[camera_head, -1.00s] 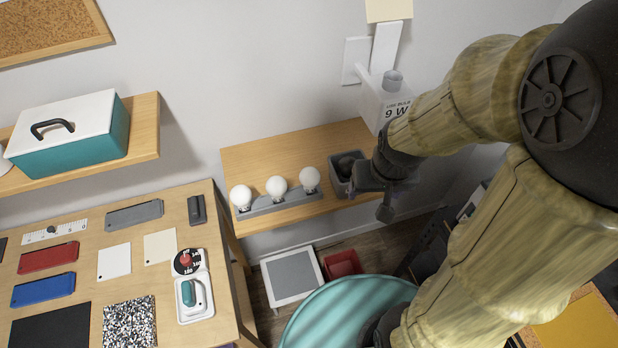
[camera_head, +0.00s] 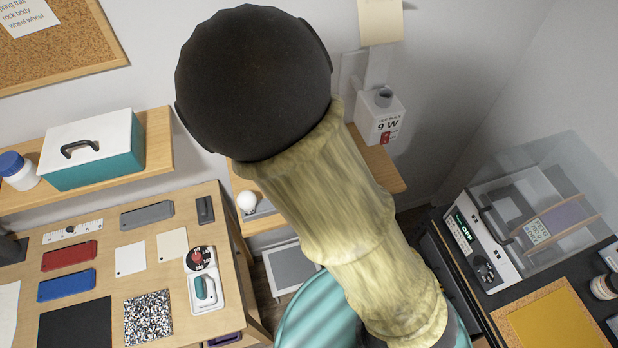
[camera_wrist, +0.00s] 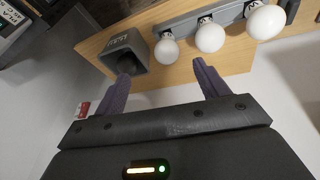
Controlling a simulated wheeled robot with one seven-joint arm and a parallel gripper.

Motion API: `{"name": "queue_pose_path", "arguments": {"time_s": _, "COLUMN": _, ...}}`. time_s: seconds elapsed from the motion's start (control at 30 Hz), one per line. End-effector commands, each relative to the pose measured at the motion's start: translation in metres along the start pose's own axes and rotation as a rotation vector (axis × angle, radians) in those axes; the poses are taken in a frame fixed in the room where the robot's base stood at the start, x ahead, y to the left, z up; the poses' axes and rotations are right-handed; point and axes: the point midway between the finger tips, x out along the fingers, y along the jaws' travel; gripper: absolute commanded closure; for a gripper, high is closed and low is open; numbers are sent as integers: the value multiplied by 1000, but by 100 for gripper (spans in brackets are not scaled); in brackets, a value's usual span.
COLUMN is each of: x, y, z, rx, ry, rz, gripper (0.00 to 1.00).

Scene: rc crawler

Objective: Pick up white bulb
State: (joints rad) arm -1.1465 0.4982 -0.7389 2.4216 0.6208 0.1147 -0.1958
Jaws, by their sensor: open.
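Several white bulbs stand in a grey holder on a wooden shelf. In the wrist view one bulb (camera_wrist: 166,52) is nearest the grey box, with a middle bulb (camera_wrist: 210,37) and another bulb (camera_wrist: 265,22) to its right. In the head view only one bulb (camera_head: 247,201) shows; my arm hides the others. My gripper (camera_wrist: 161,75) is open and empty in the wrist view, its two purple fingers apart, with the nearest bulb between and beyond the fingertips. I cannot tell any contact. My gripper is hidden in the head view.
A grey open box (camera_wrist: 124,50) sits beside the bulb holder (camera_wrist: 190,22), close to the left finger. A workbench (camera_head: 105,225) with flat panels is at left, a machine (camera_head: 485,250) at right.

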Motion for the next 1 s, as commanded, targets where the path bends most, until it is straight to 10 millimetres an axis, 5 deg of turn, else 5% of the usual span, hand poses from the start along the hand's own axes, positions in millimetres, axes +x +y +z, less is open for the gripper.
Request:
{"name": "queue_pose_path", "arguments": {"time_s": 0.2, "x": -14, "y": -16, "z": -11, "rx": -34, "ry": 68, "rz": 39, "gripper": 26}}
{"name": "queue_pose_path", "arguments": {"time_s": 0.57, "x": -12, "y": -16, "z": -12, "rx": -33, "ry": 72, "rz": 41, "gripper": 26}}
{"name": "queue_pose_path", "arguments": {"time_s": 1.0, "x": 31, "y": -14, "z": -14, "rx": -30, "ry": 70, "rz": 42, "gripper": 26}}
